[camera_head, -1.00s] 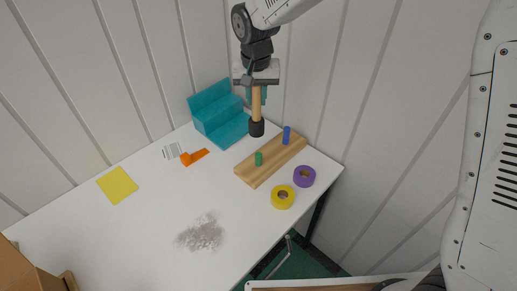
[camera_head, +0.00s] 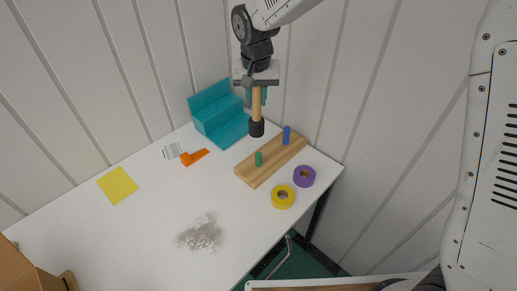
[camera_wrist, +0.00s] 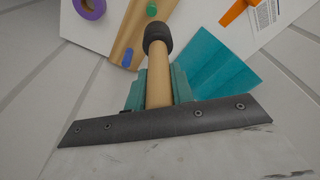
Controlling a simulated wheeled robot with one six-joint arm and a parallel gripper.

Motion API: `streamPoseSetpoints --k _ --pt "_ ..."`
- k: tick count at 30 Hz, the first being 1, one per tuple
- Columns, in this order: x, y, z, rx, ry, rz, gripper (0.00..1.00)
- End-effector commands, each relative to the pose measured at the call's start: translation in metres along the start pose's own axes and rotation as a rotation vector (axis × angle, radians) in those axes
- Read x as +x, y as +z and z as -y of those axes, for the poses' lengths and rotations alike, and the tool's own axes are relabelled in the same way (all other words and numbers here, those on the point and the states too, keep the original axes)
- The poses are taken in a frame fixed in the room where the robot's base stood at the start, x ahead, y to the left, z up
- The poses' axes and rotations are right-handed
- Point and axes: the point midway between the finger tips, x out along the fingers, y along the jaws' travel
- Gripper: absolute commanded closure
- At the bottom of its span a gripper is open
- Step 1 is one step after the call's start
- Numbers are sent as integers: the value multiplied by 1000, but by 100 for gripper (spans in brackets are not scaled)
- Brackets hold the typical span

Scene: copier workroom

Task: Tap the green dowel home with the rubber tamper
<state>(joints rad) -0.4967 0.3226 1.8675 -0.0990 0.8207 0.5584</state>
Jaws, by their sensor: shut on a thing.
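My gripper (camera_head: 257,86) is shut on the wooden handle of the rubber tamper (camera_head: 256,104), which hangs with its black rubber head down. The tamper also shows in the wrist view (camera_wrist: 159,75), its head pointing away from the jaws. A wooden block (camera_head: 268,164) lies on the white table with two dowels standing in it. The green dowel (camera_head: 259,159) is at the near left end of the block, the blue dowel (camera_head: 286,135) at the far right end. The tamper head is above and behind the block, apart from both dowels. In the wrist view the green dowel (camera_wrist: 151,10) shows beyond the head.
A teal stepped stand (camera_head: 215,107) is close left of the tamper. A yellow tape roll (camera_head: 282,198) and a purple one (camera_head: 304,176) lie right of the block. An orange tool (camera_head: 194,157), a yellow sheet (camera_head: 118,186) and a grey patch (camera_head: 201,234) lie on the table (camera_head: 150,235).

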Motion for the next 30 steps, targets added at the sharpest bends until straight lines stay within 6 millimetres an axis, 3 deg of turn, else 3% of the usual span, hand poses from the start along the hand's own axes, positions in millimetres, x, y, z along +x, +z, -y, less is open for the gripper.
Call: streamPoseSetpoints --k 14,30 --pt "-7 -1 0 1 -1 -1 100" --pt "-70 -11 0 1 -1 -2 100"
